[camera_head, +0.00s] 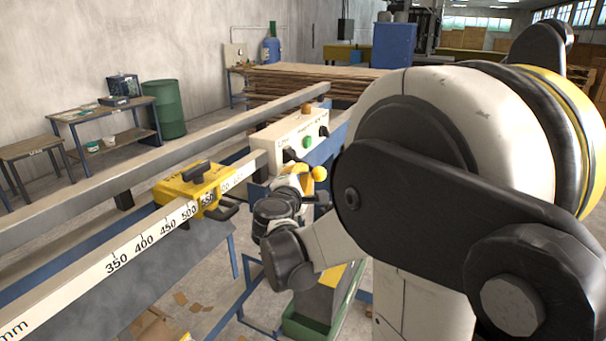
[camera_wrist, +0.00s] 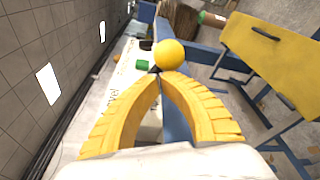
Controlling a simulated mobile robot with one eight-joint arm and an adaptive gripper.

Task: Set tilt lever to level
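The tilt lever's round yellow knob (camera_head: 319,173) stands out at the right of the cream control panel (camera_head: 290,140). In the wrist view the knob (camera_wrist: 170,53) sits just beyond my fingertips, slightly right of them. My gripper (camera_head: 296,180) is in front of the panel, and its yellow fingers curve in until their tips (camera_wrist: 158,74) meet or nearly meet. The lever's stem is hidden, so I cannot tell whether it lies between the tips. Lettering ending in "level" (camera_wrist: 110,97) shows on the panel left of my fingers.
The panel bears a green button (camera_head: 306,142) and dark knobs. A long rail with a millimetre scale (camera_head: 145,240) and a yellow sliding stop (camera_head: 190,188) runs to the left. A yellow surface (camera_wrist: 275,62) on blue legs is at the right in the wrist view.

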